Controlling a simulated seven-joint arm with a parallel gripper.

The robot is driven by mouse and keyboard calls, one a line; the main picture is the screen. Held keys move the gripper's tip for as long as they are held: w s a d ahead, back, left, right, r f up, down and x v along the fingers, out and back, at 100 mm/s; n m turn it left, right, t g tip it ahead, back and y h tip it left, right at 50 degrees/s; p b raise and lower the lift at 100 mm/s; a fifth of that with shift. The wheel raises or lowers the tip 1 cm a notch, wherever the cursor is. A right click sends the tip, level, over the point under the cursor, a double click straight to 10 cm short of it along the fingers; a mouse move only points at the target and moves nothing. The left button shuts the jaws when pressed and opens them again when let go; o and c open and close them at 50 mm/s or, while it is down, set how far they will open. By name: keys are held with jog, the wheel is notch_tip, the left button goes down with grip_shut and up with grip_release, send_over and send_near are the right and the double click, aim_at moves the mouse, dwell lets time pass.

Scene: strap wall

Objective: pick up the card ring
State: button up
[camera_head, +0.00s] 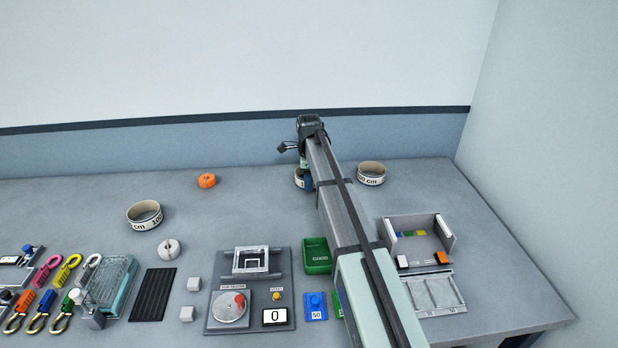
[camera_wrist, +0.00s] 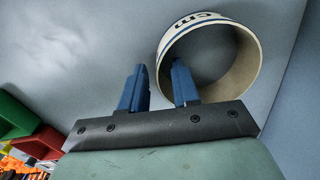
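A white card ring (camera_wrist: 207,22) with "cm" lettering lies at the upper right of the wrist view. Its near left wall lies between my two blue fingers, the right finger showing inside the ring and the left one outside. My gripper (camera_wrist: 157,85) is open, with a gap between the fingers; I cannot tell whether either touches the wall. In the head view this ring (camera_head: 298,181) is on the table at the back, partly hidden by my arm. Two similar rings lie there: one (camera_head: 371,174) just right of my arm, and one (camera_head: 145,215) at the left.
An orange ring-shaped roll (camera_head: 207,181) and a white one (camera_head: 169,249) lie left of my arm. A green bin (camera_head: 317,256) and a grey panel (camera_head: 220,322) stand in front. An open tray (camera_head: 418,241) is at the right. The back wall is close behind my gripper.

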grip_shut()
dwell(0.3)
